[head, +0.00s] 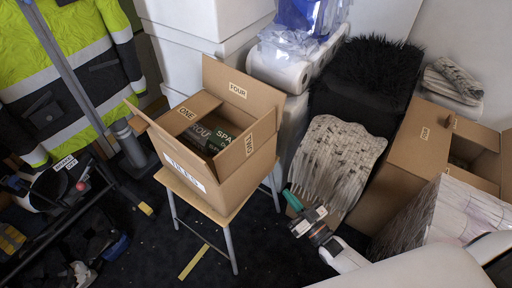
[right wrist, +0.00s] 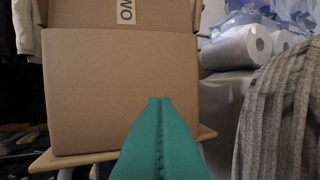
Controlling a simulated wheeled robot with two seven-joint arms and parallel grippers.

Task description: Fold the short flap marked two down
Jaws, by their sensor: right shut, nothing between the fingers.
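An open cardboard box (head: 238,186) stands on a small wooden-topped stool. Its short flap marked two (head: 252,135) stands up on the right side; in the right wrist view this flap (right wrist: 80,14) rises above the box's side wall (right wrist: 100,90), its label partly cut off. Flap one (head: 196,106) lies inward over the left of the opening. Flap four (head: 252,98) stands up at the back. My left gripper is out of view.
The stool top (head: 232,210) shows below the box. A grey shaggy roll or rug (head: 335,160) and black furry material (head: 370,75) are behind my right gripper. Another open box (head: 410,150) stands at right. White rolls (head: 280,72) are behind the box.

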